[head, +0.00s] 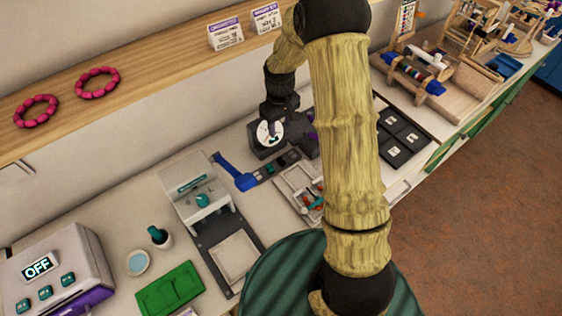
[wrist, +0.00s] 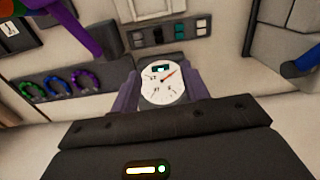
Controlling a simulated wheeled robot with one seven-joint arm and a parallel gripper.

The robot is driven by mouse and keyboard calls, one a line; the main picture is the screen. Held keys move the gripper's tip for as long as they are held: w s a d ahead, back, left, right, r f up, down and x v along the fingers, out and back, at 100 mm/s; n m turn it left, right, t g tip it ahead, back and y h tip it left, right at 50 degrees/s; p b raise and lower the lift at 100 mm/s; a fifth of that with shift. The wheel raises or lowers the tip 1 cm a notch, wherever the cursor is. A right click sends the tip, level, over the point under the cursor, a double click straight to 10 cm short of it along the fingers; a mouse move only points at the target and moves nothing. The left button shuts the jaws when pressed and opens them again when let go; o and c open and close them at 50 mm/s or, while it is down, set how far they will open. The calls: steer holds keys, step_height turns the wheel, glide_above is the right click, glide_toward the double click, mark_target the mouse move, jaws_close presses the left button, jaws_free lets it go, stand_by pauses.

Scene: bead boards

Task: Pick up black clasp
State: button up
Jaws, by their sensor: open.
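I cannot clearly pick out the black clasp in either view; it may be too small or hidden behind my arm. In the wrist view my gripper (wrist: 165,78) is open, with its two dark purple fingers on either side of a round white dial (wrist: 163,84). I see nothing held between the fingers. In the head view the white dial (head: 268,133) sits on a dark device beside my gripper, whose fingers are mostly hidden by my arm. A dark board with several black square compartments (head: 403,136) lies right of my arm; its contents are too small to tell.
A tray with small parts (head: 300,182) lies partly behind my arm. Red bead rings (head: 98,83) lie on the wooden shelf (head: 150,85).

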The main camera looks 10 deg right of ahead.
steer(key=p, duration=0.3)
glide_above(281, 160)
step_height(281, 160, down, 12)
steer(key=shift+a+f, duration=0.1)
steer(key=shift+a, duration=0.05)
steer(key=shift+f+p, duration=1.5)
steer(key=shift+f, duration=1.1)
jaws_close()
steer(key=shift+r, duration=0.1)
step_height(281, 160, up, 10)
steer(key=b, duration=0.3)
